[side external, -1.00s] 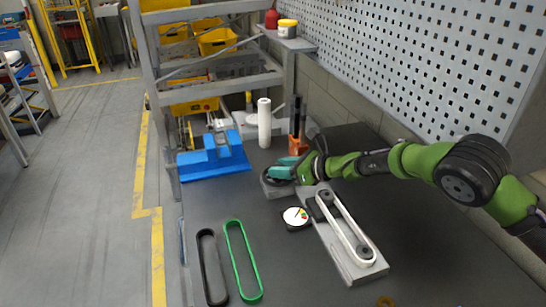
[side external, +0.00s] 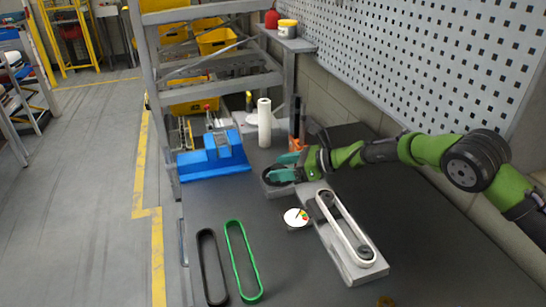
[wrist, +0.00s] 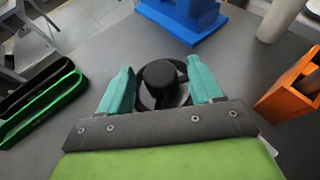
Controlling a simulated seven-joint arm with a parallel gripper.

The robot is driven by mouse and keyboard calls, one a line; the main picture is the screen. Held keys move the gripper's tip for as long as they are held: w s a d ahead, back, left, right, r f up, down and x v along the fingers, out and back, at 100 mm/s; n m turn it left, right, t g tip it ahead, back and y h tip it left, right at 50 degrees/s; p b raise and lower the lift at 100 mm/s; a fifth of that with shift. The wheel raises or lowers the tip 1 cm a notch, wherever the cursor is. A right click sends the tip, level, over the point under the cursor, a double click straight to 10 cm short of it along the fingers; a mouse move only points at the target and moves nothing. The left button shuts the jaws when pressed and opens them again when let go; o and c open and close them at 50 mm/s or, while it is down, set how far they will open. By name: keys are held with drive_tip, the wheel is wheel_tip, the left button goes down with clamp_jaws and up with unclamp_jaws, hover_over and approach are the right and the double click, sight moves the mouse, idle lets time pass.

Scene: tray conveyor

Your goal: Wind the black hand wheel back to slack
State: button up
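The black hand wheel (wrist: 151,97) sits on a small grey block (side external: 268,188) on the bench. In the wrist view it has a raised round hub, and its near part is hidden by my gripper. My gripper (wrist: 160,75) is open, with one teal finger on each side of the wheel; I see no clear grip on the rim. In the side view my gripper (side external: 284,167) is right at the wheel. A white belt (side external: 350,230) runs around two pulleys on a grey plate (side external: 360,271). A round dial (side external: 295,217) with coloured marks lies beside the plate; its needle is too small to read.
A black belt (side external: 211,268) and a green belt (side external: 243,262) lie at the front left.

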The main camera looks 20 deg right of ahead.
drive_tip(key=shift+d, duration=0.1)
drive_tip(key=v, duration=0.5)
drive_tip(key=shift+r, duration=0.1)
wheel_tip(320, 180, up, 7)
idle(0.3)
